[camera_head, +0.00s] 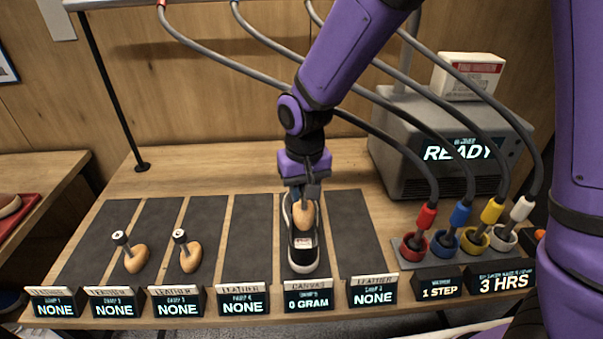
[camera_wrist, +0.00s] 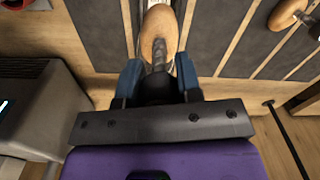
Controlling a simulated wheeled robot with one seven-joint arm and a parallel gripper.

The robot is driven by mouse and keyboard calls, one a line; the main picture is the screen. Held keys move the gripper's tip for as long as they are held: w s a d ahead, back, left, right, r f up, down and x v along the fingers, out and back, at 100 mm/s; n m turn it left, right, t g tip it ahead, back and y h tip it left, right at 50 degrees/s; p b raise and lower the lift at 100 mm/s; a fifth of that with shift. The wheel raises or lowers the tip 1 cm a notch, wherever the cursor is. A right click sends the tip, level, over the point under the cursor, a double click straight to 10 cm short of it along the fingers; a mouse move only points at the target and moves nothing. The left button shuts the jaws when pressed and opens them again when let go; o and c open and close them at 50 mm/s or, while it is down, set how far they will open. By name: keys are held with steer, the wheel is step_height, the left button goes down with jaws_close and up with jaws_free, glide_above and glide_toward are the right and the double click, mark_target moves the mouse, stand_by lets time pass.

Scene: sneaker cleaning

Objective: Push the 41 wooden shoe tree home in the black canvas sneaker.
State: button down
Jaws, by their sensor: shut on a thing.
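The black canvas sneaker (camera_head: 303,255) with a white sole stands on the dark mat behind the label reading CANVAS and 0 GRAM. A wooden shoe tree (camera_head: 304,216) sits at the sneaker's opening, partly covered by my gripper; I cannot tell how deep it is. It also shows in the wrist view (camera_wrist: 160,30), with its dark stem between the jaws. My gripper (camera_head: 308,190) is above the sneaker, shut on the shoe tree's stem. The blue fingers show in the wrist view (camera_wrist: 158,88). The number on the tree is not readable.
Two more wooden shoe trees (camera_head: 135,258) (camera_head: 190,257) lie on mats to the left. A grey machine (camera_head: 440,140) reading READY stands at the back right. Colored hose ends sit in cups (camera_head: 445,243) at right. Grey hoses arch behind my arm. The mat (camera_head: 243,240) left of the sneaker is empty.

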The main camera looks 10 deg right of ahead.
mark_target(304, 209)
stand_by(0.4)
steer(key=shift+f, duration=2.9)
steer(key=shift+f, duration=3)
steer(key=c, duration=0.7)
jaws_free()
step_height(304, 209, up, 11)
steer(key=shift+f, duration=0.1)
